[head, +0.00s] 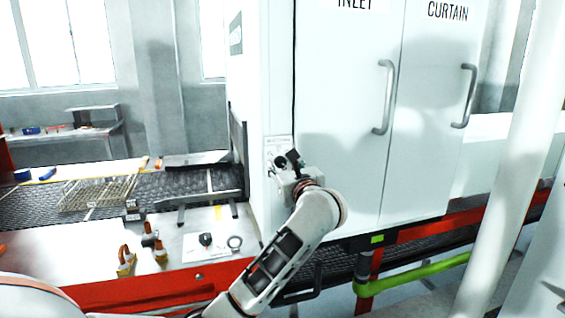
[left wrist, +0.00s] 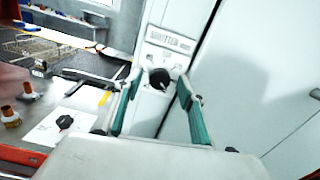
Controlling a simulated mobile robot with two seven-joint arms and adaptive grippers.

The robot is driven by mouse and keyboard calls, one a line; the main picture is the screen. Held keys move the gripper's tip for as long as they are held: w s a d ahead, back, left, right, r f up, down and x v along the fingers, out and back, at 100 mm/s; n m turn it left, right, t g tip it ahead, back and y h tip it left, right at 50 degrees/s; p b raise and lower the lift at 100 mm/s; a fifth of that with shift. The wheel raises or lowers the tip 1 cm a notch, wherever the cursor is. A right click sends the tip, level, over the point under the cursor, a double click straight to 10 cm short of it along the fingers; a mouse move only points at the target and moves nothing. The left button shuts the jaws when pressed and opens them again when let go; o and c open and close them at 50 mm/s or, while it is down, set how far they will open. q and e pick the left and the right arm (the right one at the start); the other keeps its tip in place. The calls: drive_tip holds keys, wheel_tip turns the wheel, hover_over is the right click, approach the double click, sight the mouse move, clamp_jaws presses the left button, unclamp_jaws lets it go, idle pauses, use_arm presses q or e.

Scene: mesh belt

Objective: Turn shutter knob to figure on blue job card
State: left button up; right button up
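The shutter panel (head: 277,148) is a pale plate on the white cabinet's narrow front face. In the left wrist view its label (left wrist: 170,41) reads "SHUTTER", and the dark round shutter knob (left wrist: 159,78) shows below it. My left gripper (head: 287,162) is at the panel and hides part of it in the head view. Its two teal-padded fingers are apart, one on each side of the knob in the left wrist view. I cannot tell whether they touch it. The knob's scale is too small to read. I cannot make out a blue job card. My right gripper is not in view.
The white cabinet doors (head: 345,110) with bar handles stand right of the panel. A mesh belt (head: 165,190) runs in from the left. On the worktop are a white card (head: 190,253) with a black knob-like piece, a ring (head: 235,242) and several orange-and-dark pieces (head: 125,258).

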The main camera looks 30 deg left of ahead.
use_arm(q)
drive_tip(key=shift+w+a, duration=0.25)
drive_tip(key=shift+a, duration=0.05)
